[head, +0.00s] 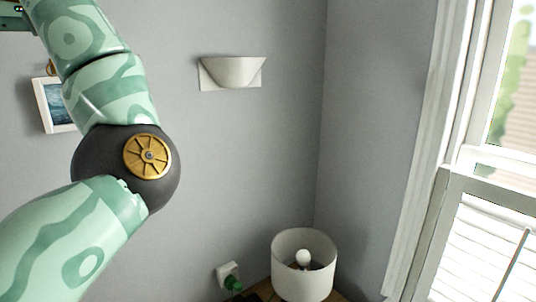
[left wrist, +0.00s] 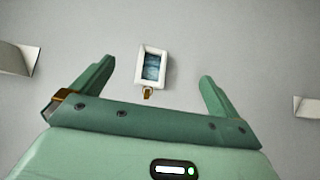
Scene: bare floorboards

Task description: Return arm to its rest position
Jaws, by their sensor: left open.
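My left arm (head: 125,160), green with a dark elbow joint and a gold disc, rises across the left of the head view. It is bent and raised, and its upper end reaches the top left corner. My left gripper (left wrist: 156,74) shows in the left wrist view with its two green fingers spread wide and nothing between them touching. Its fingers are not clearly seen in the head view. My right arm and gripper are not in view.
A framed picture (head: 55,105) hangs on the grey wall, partly behind my arm; it also shows in the left wrist view (left wrist: 152,67). A white wall sconce (head: 232,72) is right of the arm. A lamp (head: 303,265) stands low in the corner, beside a window (head: 480,200).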

